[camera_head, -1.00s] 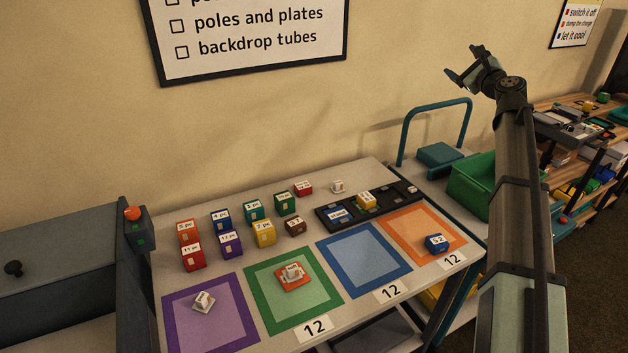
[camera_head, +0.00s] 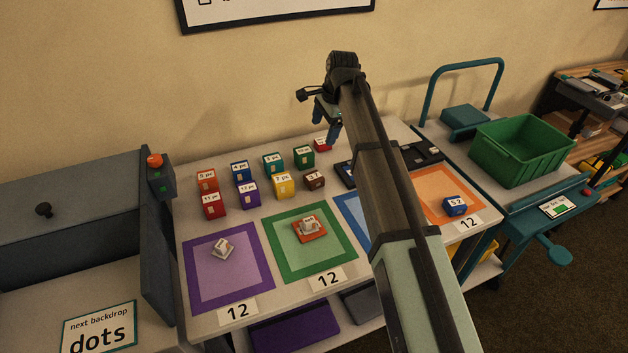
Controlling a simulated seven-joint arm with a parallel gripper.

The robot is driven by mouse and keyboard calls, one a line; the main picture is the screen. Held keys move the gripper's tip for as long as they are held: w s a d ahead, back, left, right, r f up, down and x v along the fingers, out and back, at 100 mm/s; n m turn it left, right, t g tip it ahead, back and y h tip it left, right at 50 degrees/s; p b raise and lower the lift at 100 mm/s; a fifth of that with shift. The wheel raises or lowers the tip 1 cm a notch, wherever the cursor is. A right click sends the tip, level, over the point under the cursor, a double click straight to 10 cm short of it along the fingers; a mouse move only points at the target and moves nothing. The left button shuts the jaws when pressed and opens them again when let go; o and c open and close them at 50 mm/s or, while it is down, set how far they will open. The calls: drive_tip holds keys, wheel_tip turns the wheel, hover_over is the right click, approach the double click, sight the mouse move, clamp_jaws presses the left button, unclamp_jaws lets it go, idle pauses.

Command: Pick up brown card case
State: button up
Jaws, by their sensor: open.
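The brown card case (camera_head: 314,181) stands on the table at the right end of the front row of small coloured cases. It has a white label on top. My gripper (camera_head: 325,134) points down above the back of the table, up and slightly right of the brown case and clear of it. Its fingers are open and look empty. My arm hides part of the blue mat and the dark tray.
Close to the brown case are the yellow (camera_head: 284,186), green (camera_head: 303,157) and red (camera_head: 321,145) cases. Purple (camera_head: 190,289), green (camera_head: 275,270) and orange (camera_head: 424,180) mats lie in front. A green crate (camera_head: 520,150) stands at right.

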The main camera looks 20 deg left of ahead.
drive_tip(key=s+a+f+h, duration=0.2)
drive_tip(key=s+h, duration=0.1)
drive_tip(key=s, duration=0.2)
hover_over(314, 176)
drive_tip(key=shift+n+g, duration=0.4)
wheel_tip(314, 176, down, 8)
drive_tip(key=shift+s+a+f, duration=0.1)
drive_tip(key=shift+a+f, duration=0.05)
drive_tip(key=shift+f, duration=2.65)
drive_tip(key=shift+c, duration=0.4)
drive_tip(key=c, duration=1)
drive_tip(key=shift+o, duration=0.2)
